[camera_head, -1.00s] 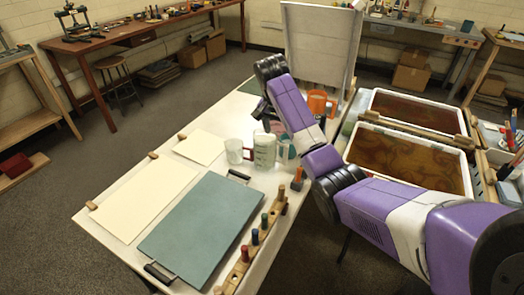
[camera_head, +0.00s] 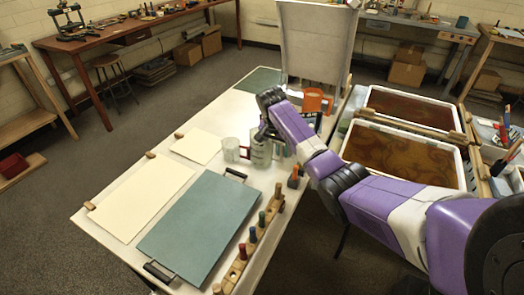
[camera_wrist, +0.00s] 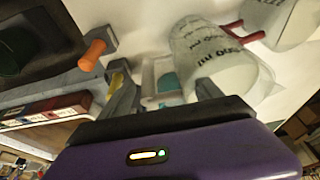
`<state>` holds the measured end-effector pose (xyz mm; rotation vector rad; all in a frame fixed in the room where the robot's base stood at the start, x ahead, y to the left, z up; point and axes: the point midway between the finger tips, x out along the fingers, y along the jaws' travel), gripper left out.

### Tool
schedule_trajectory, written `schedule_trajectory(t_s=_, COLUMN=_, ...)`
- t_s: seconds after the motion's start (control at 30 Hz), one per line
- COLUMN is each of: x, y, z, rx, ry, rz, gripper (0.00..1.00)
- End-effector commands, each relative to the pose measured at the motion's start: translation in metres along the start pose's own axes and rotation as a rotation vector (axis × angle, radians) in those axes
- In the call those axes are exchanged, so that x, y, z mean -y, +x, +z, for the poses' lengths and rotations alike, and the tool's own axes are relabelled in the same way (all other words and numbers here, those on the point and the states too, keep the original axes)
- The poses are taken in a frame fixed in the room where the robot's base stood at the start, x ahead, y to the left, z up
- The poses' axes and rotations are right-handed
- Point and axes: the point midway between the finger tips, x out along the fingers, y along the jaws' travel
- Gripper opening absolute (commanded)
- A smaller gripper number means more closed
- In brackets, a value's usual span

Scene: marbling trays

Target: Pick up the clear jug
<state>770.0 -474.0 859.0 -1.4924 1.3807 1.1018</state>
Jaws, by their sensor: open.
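The clear jug (camera_head: 261,155), see-through with dark printed marks, stands upright on the white table near the middle of the head view. In the wrist view the jug (camera_wrist: 212,62) fills the upper right of centre, partly covered by a finger. My gripper (camera_head: 263,134) is at the jug's upper part in the head view, pointing down and partly hidden by my arm. In the wrist view my gripper (camera_wrist: 163,92) has its fingers apart, with nothing held. The jug shows mostly beside the right finger; I cannot tell whether they touch.
A smaller clear cup (camera_head: 231,150) with a reddish handle stands close left of the jug. An orange jug (camera_head: 313,100) stands behind to the right. A wooden rack (camera_head: 239,266) of coloured-handled tools and a teal board (camera_head: 200,225) lie in front. Marbling trays (camera_head: 447,155) are at right.

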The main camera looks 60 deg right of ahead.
Motion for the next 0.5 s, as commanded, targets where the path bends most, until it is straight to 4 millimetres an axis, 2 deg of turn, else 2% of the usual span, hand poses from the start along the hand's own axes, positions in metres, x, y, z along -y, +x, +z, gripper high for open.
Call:
schedule_trajectory(t_s=0.1, x=0.0002, y=-0.0003, z=-0.0001, rx=0.000, ry=0.000, rz=0.000, gripper=0.74)
schedule_trajectory(t_s=0.13, x=0.0002, y=-0.0004, z=-0.0001, rx=0.000, ry=0.000, rz=0.000, gripper=0.70)
schedule_trajectory(t_s=0.4, x=0.0000, y=-0.0005, z=-0.0002, rx=0.000, ry=0.000, rz=0.000, gripper=0.17)
schedule_trajectory(t_s=0.5, x=-0.0001, y=-0.0005, z=-0.0002, rx=0.000, ry=0.000, rz=0.000, gripper=0.00)
